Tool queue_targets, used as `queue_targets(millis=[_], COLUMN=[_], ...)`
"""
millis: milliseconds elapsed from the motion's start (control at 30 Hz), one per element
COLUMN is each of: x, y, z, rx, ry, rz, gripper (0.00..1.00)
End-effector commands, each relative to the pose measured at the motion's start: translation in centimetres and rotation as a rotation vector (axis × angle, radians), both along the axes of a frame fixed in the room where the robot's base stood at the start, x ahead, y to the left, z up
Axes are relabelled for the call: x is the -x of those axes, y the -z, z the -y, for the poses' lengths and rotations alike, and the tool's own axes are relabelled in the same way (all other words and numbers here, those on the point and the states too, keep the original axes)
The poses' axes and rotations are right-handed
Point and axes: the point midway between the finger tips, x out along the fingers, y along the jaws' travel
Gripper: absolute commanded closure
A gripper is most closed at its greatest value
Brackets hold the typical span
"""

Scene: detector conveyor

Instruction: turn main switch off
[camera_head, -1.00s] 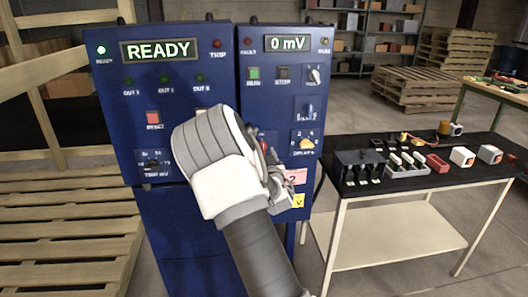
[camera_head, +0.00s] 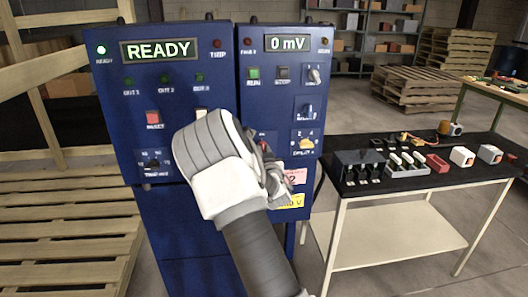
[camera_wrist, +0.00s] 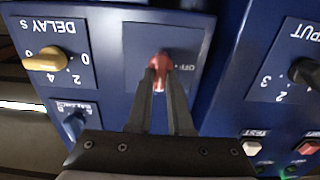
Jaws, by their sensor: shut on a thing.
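The main switch is a red knob (camera_wrist: 160,62) on a dark square plate, with an OFF label to its right in the wrist view, which sees the panel upside down. My gripper (camera_wrist: 160,80) is shut on this red knob, one dark finger on each side. The fingers hide part of the knob, and I cannot tell its exact setting. In the head view, a bit of the red switch (camera_head: 264,146) shows beside my white wrist, on the right-hand blue cabinet (camera_head: 250,110).
In the wrist view, a yellow DELAY knob (camera_wrist: 45,60), a blue knob (camera_wrist: 74,125) and a black knob (camera_wrist: 304,73) sit around the switch. A READY display (camera_head: 159,49) and 0 mV display (camera_head: 287,44) are lit. A black-topped table (camera_head: 420,190) stands at the right.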

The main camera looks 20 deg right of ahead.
Motion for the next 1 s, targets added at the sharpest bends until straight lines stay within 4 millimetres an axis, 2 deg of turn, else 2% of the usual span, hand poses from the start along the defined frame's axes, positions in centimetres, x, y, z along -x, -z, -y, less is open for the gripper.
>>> queue_targets(millis=[267,467,1000], x=[0.01,-0.01,-0.07], y=[0.13,0.3,0.56], z=[0.0,-0.07,-0.29], rx=[0.022,0.108,0.569], ry=[0.0,-0.001,0.0], rz=[-0.006,-0.03,-0.162], gripper=[1.0,1.0,1.0])
